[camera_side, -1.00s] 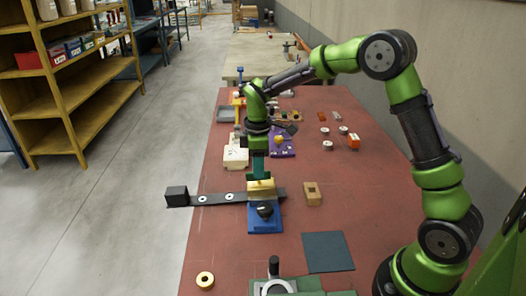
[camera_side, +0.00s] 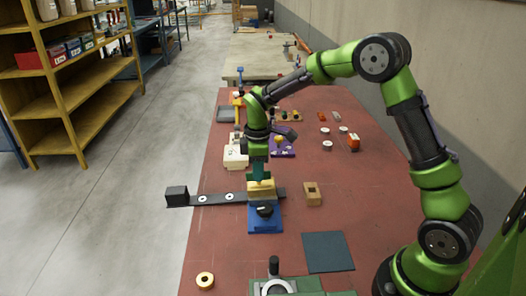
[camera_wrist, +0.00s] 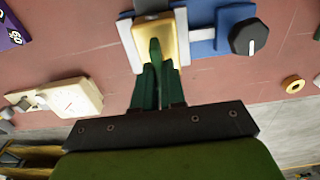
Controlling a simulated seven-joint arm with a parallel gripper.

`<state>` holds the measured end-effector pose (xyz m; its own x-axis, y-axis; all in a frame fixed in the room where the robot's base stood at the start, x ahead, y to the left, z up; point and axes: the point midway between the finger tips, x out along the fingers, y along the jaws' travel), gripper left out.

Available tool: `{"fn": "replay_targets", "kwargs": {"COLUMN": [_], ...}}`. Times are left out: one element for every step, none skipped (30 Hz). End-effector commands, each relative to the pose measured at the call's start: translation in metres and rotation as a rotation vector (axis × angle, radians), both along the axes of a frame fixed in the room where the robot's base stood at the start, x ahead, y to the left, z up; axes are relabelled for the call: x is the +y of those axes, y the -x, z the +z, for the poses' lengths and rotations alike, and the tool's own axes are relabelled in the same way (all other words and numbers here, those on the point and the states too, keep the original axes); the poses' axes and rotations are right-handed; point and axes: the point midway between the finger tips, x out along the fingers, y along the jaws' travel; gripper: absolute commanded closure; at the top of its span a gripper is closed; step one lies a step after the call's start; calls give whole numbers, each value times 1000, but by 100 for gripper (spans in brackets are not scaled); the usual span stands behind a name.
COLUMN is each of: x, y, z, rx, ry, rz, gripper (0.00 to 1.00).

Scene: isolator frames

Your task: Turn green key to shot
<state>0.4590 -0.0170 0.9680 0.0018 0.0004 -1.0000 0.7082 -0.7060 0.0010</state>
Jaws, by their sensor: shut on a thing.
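The green key (camera_wrist: 155,48) stands in a brass-coloured block (camera_wrist: 169,32), upper middle of the wrist view. The block (camera_side: 262,188) also shows in the side view, on a blue base (camera_side: 265,224). My gripper (camera_wrist: 156,80) is shut on the green key, with its two dark green fingers close together on either side of it. In the side view my gripper (camera_side: 258,177) is directly above the block and hides the key. A black knob (camera_wrist: 247,37) with a white mark sits on the blue base, right of the block. I cannot read any position labels.
A dark bar (camera_side: 226,198) with a black box (camera_side: 177,195) at its end reaches left past the table edge. A wooden block (camera_side: 312,194) with a square hole stands right of the base. A white device (camera_side: 236,157) and purple plate (camera_side: 284,150) lie behind. A yellow ring (camera_side: 205,281) lies in front.

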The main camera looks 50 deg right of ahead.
Motion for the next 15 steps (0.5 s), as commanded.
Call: {"fn": "replay_targets", "kwargs": {"x": [0,0,0,0,0,0,0,0,0,0,0,0,0,0,0], "y": [1,1,1,1,1,1,1,1,1,1,1,1,1,1,1], "z": [-2,-2,-2,-2,-2,-3,-3,-3,-3,-3,-3,-3,-3,-3,-3], "rx": [3,3,3,3,2,1,2,1,1,0,-1,-2,-3,-4,-6], "ry": [1,1,1,1,2,3,3,4,5,5,7,9,10,11,13], "rz": [-2,-4,-10,-16,-23,-34,-44,-57,-76,-93,-111,-138,-160,-183,-215], "gripper": [100,100,100,100,100,100,100,100,100,100,100,100,100,100,100]}}
